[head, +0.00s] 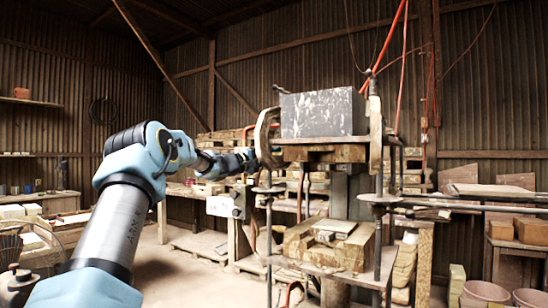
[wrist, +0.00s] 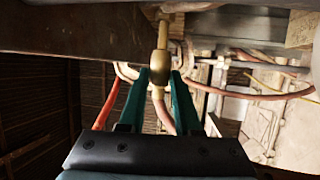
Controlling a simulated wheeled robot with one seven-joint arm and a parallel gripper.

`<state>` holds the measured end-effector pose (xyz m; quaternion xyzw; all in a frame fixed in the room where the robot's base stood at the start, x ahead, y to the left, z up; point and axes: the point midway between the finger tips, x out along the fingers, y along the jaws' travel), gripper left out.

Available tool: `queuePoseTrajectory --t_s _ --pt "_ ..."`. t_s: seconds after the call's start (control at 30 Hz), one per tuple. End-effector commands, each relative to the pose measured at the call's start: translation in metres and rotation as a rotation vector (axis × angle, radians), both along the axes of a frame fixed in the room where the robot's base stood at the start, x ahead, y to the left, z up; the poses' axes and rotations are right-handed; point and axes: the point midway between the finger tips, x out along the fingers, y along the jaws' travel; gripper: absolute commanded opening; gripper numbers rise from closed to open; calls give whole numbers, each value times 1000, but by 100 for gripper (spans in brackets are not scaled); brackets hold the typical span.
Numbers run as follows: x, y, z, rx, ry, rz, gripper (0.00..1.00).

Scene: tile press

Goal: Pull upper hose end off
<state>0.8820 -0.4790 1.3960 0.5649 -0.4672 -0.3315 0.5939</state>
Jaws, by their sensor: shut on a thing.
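In the wrist view, my gripper (wrist: 161,78) has its two green fingers on either side of a brass hose end (wrist: 162,42) and is shut on it. The brass piece points up to the underside of a dark beam of the press. A pinkish hose (wrist: 165,112) hangs from it between the fingers. In the head view my arm reaches right to the press (head: 340,200), and the gripper is at its left side, under the upper part. The hose end is too hidden there to make out.
A grey block (head: 324,113) sits on top of the press. Red hoses (head: 387,47) run down at its upper right. In the wrist view an orange hose (wrist: 107,105) hangs to the left and another pink hose (wrist: 255,95) curves off right. Stacked boards lie on the lower press plate.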

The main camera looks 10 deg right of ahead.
Motion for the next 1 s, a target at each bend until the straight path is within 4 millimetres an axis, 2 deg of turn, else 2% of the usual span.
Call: queuePoseTrajectory --t_s 0.03,0.2,0.23,1.0 --pt "0 0 0 0 0 0 20" --pt "0 0 0 0 0 0 1" --pt "0 0 0 0 0 0 0" --pt "0 0 0 0 0 0 0"
